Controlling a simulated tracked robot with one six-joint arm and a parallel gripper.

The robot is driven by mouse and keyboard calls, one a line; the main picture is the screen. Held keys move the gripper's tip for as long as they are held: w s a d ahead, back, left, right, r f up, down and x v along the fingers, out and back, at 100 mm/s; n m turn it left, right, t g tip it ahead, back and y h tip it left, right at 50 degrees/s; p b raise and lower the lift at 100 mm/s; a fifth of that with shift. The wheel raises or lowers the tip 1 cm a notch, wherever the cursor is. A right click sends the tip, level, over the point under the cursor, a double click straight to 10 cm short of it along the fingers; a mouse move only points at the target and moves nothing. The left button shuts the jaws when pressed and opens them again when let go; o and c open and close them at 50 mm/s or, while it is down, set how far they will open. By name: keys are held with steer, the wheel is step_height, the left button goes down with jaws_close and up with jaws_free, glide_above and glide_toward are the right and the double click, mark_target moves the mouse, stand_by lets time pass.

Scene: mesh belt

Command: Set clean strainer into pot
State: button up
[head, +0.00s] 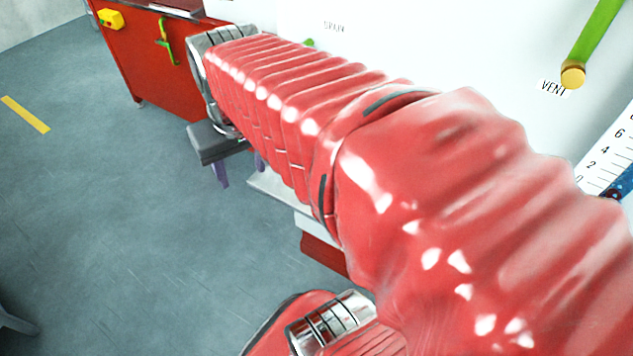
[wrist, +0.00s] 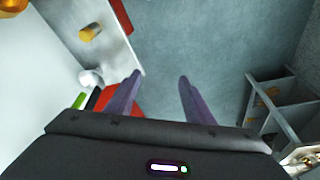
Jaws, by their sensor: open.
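My gripper (wrist: 160,78) shows in the wrist view with its two purple fingers apart and nothing between them. Beyond the fingertips are the grey floor and the edge of a white shelf. In the head view my red sleeved arm fills the middle and right, and the purple fingers (head: 221,174) show in part below the wrist, over the floor side of the white shelf. I cannot make out a strainer or a pot in either view.
A white shelf (wrist: 118,32) carries a small yellow cylinder (wrist: 90,32). A grey rack (wrist: 275,100) stands at the right. The grey floor (head: 110,220) is open.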

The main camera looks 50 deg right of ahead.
steer(key=s+d+f+m+g, duration=0.1)
steer(key=s+d+m, duration=0.1)
steer(key=d, duration=0.7)
steer(key=s+d+f+m+g+y, duration=0.1)
steer(key=s+d+m+g, duration=0.1)
steer(key=d, duration=0.8)
steer(key=shift+s+d+f+m, duration=0.2)
steer(key=shift+s+m, duration=0.4)
steer(key=shift+m, duration=0.5)
steer(key=shift+f, duration=4.25)
steer(key=shift+f, duration=0.1)
steer(key=shift+f, duration=2.5)
steer(key=shift+c, duration=0.5)
